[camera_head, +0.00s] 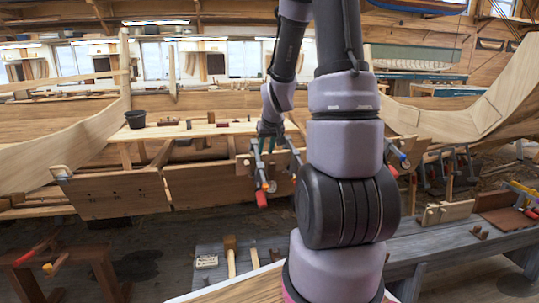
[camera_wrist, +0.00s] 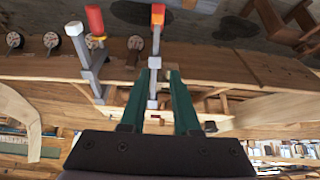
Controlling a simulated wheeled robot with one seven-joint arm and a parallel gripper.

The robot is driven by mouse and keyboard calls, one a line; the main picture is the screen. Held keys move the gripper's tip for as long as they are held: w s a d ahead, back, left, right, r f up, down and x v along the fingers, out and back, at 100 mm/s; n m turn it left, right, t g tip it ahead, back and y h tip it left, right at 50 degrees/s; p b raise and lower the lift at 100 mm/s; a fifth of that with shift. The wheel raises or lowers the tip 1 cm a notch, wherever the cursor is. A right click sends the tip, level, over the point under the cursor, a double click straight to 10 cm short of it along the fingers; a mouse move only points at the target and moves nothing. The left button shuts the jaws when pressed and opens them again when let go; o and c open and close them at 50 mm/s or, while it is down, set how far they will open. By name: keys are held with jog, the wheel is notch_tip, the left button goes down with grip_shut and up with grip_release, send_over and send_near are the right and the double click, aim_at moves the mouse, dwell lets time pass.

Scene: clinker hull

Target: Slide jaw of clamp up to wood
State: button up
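A clamp with a grey metal bar (camera_wrist: 153,78) and an orange-red handle (camera_wrist: 158,16) lies between or just beyond the fingers. A second clamp (camera_wrist: 88,62), with a red handle and pale pad, is to its left. In the head view my gripper (camera_head: 268,140) is at the plank edge, near a clamp with a red handle (camera_head: 262,198). The wooden plank (camera_head: 205,186) runs along there. Contact between jaw and wood cannot be made out.
A bench (camera_head: 195,130) behind carries a black bucket (camera_head: 136,119) and small tools. More clamps (camera_head: 450,165) hang at the right. A grey bench (camera_head: 440,240) stands front right, and a mallet (camera_head: 230,250) lies low in the middle. My arm hides the centre.

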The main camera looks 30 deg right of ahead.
aim_at(262, 171)
jog(key=shift+s+d+x, duration=0.1)
jog(key=shift+d+x, duration=0.05)
jog(key=shift+x, duration=2.45)
jog(key=shift+s+d+x, duration=0.1)
jog(key=shift+x, duration=2.5)
jog(key=shift+s+d+x, duration=0.15)
jog(key=shift+x, duration=2.45)
jog(key=shift+f, duration=0.15)
jog(key=shift+c, duration=0.4)
jog(key=shift+w+d, duration=0.1)
jog(key=shift+w, duration=0.15)
jog(key=shift+w+r, duration=0.2)
jog(key=shift+w, duration=0.1)
jog(key=shift+w+d+r, duration=0.1)
jog(key=shift+w, duration=0.15)
